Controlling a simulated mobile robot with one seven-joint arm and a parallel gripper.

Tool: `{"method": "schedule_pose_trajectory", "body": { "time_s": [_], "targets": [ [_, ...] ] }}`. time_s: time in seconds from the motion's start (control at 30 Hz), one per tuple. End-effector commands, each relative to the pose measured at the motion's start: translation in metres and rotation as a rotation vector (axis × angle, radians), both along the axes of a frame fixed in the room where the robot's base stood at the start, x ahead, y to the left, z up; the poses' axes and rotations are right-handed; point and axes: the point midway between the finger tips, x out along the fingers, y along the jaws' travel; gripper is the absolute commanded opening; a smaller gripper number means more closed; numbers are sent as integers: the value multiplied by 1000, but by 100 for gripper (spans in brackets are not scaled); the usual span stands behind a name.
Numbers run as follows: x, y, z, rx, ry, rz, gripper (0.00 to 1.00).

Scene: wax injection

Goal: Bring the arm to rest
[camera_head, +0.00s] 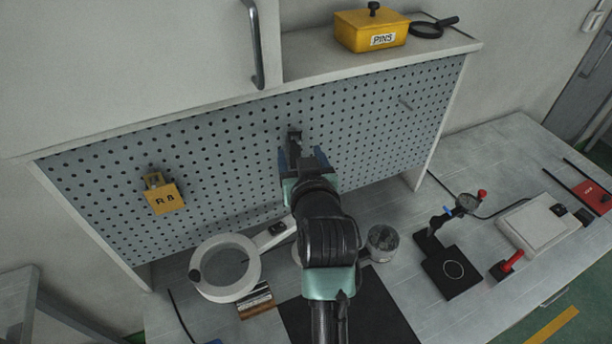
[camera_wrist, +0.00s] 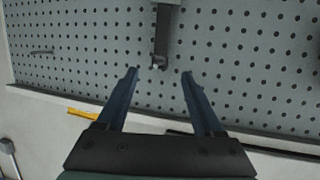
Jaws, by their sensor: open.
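My gripper (camera_head: 301,160) is raised in front of the pegboard (camera_head: 385,125), with my arm coming up from the bottom of the head view. In the wrist view my gripper (camera_wrist: 160,82) has its two blue fingers spread apart with nothing between the tips. A dark hook-like fitting (camera_wrist: 162,35) is on the pegboard just beyond the fingertips. The same fitting shows in the head view (camera_head: 294,137), close to the fingers. I cannot tell whether the fingers touch it.
A yellow PINS box (camera_head: 371,31) and a magnifier (camera_head: 428,30) sit on the shelf above. On the bench are a ring lamp (camera_head: 222,290), a metal cup (camera_head: 382,243), a dial gauge stand (camera_head: 452,270) and a white device (camera_head: 537,226).

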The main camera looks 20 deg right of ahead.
Motion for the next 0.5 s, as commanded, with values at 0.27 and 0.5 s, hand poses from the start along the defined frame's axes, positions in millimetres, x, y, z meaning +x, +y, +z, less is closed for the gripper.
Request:
{"method": "schedule_pose_trajectory", "body": {
  "time_s": [0.27,0.5],
  "targets": [
    [-42,10,11,-1,-2,0,69],
    [-61,14,19,0,-1,0,69]
  ]
}}
